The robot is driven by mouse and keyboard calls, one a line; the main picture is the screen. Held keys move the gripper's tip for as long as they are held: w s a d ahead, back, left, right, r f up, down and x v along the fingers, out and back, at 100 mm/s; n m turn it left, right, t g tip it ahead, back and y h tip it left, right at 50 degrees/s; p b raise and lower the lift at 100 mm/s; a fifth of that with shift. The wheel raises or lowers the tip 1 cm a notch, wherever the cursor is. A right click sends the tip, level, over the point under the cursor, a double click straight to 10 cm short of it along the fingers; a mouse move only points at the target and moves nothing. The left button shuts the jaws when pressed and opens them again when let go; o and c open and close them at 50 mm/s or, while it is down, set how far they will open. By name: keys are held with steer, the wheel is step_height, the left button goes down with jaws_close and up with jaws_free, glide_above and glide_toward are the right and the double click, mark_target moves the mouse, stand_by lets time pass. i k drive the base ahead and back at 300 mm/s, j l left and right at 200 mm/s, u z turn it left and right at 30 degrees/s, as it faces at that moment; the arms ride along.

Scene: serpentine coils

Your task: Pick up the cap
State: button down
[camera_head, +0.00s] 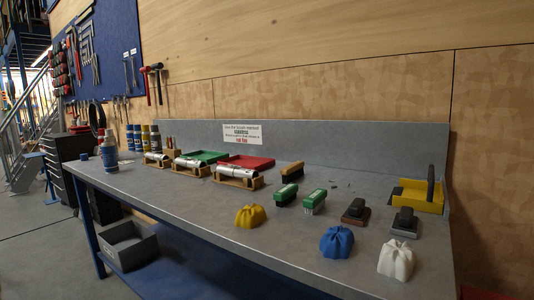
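A small blue piece (85,157) that looks like a cap stands near the far left end of the grey workbench (200,205). It is just left of a blue-and-white bottle (109,152) and apart from it. It is too small to make out in detail. No other thing in view is clearly a cap. My gripper is not in view, so I cannot see whether it is open or shut.
Yellow (250,216), blue (337,242) and white (396,259) crumpled cloths lie along the front edge. Behind them are brushes (314,201), dark-handled blocks (356,211) and metal cylinders on wooden holders (237,174). A grey bin (130,245) sits below the bench.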

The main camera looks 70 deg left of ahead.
mark_target(85, 158)
steer(key=j+u, duration=0.15)
steer(key=u, duration=0.35)
steer(key=i+u, duration=0.1)
steer(key=u, duration=0.35)
steer(key=i+j+u, duration=0.1)
steer(key=u, duration=0.4)
steer(key=i+j+u, duration=0.1)
steer(key=u, duration=0.35)
steer(key=i+u, duration=0.1)
steer(key=u, duration=0.4)
steer(key=k+j+u, duration=0.1)
steer(key=k+u, duration=0.25)
steer(key=k+j+u, duration=0.1)
steer(key=u, duration=0.25)
